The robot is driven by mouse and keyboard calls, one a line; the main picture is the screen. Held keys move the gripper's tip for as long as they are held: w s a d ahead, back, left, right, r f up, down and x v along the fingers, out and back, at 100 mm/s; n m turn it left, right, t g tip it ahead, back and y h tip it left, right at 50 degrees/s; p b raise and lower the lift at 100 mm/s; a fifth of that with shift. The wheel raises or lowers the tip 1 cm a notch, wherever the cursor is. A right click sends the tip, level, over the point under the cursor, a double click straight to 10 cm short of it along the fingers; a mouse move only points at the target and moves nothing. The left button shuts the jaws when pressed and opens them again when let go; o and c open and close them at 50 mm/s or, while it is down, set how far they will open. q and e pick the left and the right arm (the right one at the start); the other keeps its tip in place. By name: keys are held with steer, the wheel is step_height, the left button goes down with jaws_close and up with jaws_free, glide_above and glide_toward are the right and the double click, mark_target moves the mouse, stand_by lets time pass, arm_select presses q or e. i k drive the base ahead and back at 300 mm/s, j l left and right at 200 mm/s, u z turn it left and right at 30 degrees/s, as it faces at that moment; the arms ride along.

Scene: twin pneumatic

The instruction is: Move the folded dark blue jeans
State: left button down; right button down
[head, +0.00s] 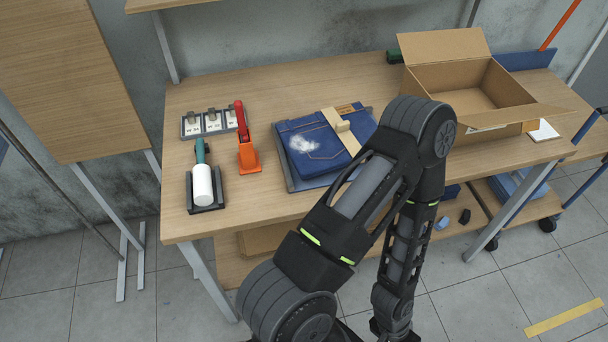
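The folded dark blue jeans (304,158) lie flat on a thin grey-blue board (286,181) on the wooden table. A white powdery patch shows on their upper face, near a stitched pocket outline. My other gripper is also out of view.
An open cardboard box (481,99) stands to the right on the table (235,205). To the left are an orange-red clamp-like tool (247,152), a white roller in a dark holder (203,184) and a small panel of switches (211,123). A cart stands at right.

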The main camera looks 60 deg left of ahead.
mark_target(323, 142)
steer(key=k+j, duration=0.8)
steer(key=k, duration=0.1)
